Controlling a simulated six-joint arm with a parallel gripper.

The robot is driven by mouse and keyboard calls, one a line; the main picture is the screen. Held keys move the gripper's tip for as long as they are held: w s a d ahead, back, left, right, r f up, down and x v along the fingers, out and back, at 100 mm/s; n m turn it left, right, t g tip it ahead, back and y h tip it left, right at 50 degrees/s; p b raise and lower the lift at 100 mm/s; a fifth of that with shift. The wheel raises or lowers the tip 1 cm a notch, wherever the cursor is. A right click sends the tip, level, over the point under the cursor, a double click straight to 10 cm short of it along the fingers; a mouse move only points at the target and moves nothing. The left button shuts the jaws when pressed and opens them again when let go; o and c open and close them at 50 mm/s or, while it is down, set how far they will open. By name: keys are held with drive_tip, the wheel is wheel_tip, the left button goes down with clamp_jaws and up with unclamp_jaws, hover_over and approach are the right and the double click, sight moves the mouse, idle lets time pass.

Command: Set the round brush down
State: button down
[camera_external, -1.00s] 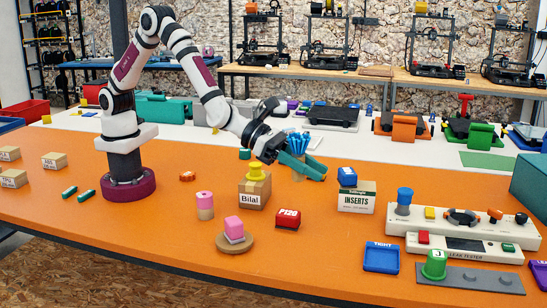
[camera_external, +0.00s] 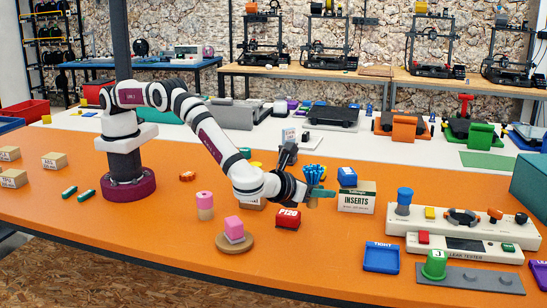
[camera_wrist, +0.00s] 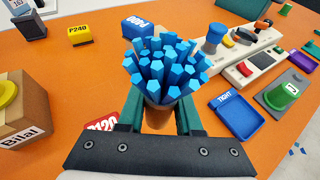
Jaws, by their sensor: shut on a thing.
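The round brush has a thick bundle of blue bristles (camera_wrist: 168,65) pointing up and a brown round base (camera_wrist: 157,117). In the external view the bristles (camera_external: 313,172) show above my gripper (camera_external: 318,192). My gripper's green fingers (camera_wrist: 158,118) are shut on the base from both sides in the wrist view. The brush looks roughly upright.
A red P120 block (camera_external: 288,219) is just left of my gripper and the INSERTS box (camera_external: 357,198) just right. The Bilal box (camera_wrist: 22,107) carries a yellow piece. A blue TIGHT tray (camera_external: 381,257) lies front right. Bare table lies in front of my gripper.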

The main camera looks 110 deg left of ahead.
hover_over(338, 223)
wheel_tip(338, 223, down, 5)
drive_tip(key=shift+s+r, duration=0.1)
wheel_tip(338, 223, down, 3)
drive_tip(key=shift+f, duration=0.4)
drive_tip(key=shift+f, duration=0.2)
drive_tip(key=c, duration=0.6)
unclamp_jaws()
drive_tip(key=shift+r, duration=0.15)
